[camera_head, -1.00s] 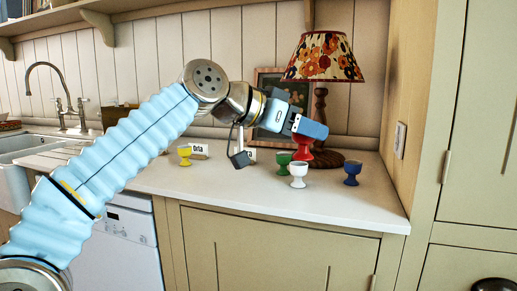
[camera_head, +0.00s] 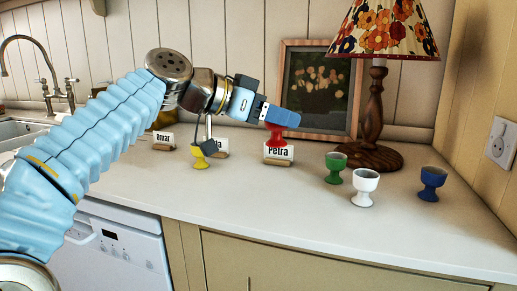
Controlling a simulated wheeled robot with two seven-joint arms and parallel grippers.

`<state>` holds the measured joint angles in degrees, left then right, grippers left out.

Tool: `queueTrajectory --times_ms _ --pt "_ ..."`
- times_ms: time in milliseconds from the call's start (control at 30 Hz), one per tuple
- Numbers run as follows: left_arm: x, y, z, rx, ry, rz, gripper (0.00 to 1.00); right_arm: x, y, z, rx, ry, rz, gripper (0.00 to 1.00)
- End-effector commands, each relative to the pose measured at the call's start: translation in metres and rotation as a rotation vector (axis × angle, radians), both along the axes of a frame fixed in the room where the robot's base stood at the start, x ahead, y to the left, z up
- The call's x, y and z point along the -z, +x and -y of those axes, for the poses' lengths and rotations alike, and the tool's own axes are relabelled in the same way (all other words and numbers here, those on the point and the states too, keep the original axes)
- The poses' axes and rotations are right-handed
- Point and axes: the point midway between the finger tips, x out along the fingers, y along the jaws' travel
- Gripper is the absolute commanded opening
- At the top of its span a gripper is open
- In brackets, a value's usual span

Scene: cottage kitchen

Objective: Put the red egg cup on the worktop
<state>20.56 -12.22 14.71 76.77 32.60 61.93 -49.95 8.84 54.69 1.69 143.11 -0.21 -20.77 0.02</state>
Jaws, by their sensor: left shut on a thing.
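The red egg cup (camera_head: 276,135) is held in my left gripper (camera_head: 279,118), whose blue fingers are shut on it from above and hide its rim. The cup looks upright. Its foot overlaps the top of the card marked Petra (camera_head: 278,153), so it appears to be above the white worktop (camera_head: 300,200); the exact gap cannot be told. My right gripper is not in view.
A yellow egg cup (camera_head: 199,158) stands left, by a partly hidden card (camera_head: 221,148); the Omar card (camera_head: 163,141) is farther left. Green (camera_head: 335,168), white (camera_head: 364,187) and blue (camera_head: 431,184) cups stand right, near the lamp (camera_head: 372,155). The front middle worktop is clear.

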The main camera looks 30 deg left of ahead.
Motion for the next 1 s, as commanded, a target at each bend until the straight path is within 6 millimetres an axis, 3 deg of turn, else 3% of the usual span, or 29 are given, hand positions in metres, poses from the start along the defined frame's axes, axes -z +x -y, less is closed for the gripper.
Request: queueTrajectory --times_ms 133,300,533,633,800,1000 --pt "0.017 0.034 -0.027 -0.004 -0.004 -0.004 0.22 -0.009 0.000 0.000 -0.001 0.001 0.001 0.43" --pt "0.048 0.051 -0.040 -0.002 -0.002 -0.001 0.22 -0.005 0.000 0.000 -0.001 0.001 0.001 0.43" --pt "0.066 0.063 -0.049 -0.001 -0.002 -0.002 0.22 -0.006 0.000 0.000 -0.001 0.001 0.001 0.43" --pt "0.082 0.072 -0.056 -0.002 -0.002 -0.004 0.22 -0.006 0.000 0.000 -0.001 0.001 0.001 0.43" --pt "0.105 0.070 -0.055 -0.001 0.000 0.000 0.22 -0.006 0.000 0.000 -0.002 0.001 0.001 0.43" --pt "0.107 0.070 -0.054 0.000 0.000 0.001 0.22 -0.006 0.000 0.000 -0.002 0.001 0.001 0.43"
